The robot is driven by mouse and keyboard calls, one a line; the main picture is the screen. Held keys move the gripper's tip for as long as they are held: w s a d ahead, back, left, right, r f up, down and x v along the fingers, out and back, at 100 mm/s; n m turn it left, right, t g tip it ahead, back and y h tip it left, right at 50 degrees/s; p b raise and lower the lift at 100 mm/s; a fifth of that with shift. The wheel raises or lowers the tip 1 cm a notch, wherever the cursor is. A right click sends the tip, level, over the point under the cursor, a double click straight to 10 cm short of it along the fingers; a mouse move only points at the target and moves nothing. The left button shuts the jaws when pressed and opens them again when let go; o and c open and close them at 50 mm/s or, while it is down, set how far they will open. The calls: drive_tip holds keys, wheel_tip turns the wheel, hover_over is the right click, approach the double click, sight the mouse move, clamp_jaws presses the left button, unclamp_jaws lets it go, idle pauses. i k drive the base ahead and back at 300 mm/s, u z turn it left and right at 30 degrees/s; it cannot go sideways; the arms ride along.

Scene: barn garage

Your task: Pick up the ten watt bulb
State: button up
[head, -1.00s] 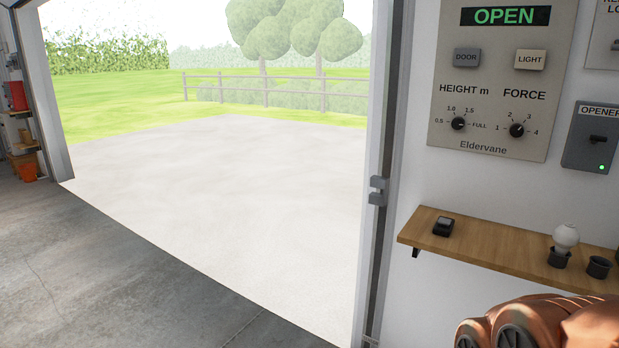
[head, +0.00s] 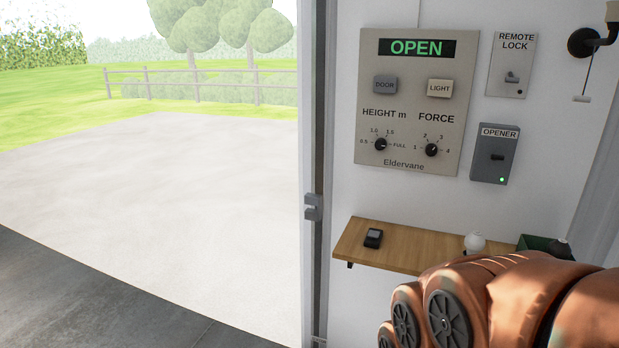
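A white bulb (head: 475,242) stands on the wooden wall shelf (head: 420,252), near the middle of the picture's right half. Its lower part is hidden behind my copper-coloured arm. I see no wattage marking on it, so I cannot tell whether it is the ten watt one. My arm fills the lower right in front of the shelf. My gripper does not show.
A small dark device (head: 373,238) lies at the shelf's left end. A dark green box (head: 540,243) stands right of the bulb. Above are the Eldervane panel (head: 408,100), the opener switch (head: 494,153) and the remote lock (head: 510,65). The doorway at left is open.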

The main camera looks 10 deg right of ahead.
sight(475, 242)
drive_tip(key=z, duration=1.2)
drive_tip(key=k, duration=1.25)
drive_tip(key=u, duration=0.7)
drive_tip(key=i, duration=1.1)
drive_tip(key=z, duration=0.3)
drive_tip(key=i, duration=0.9)
drive_tip(key=z, duration=0.15)
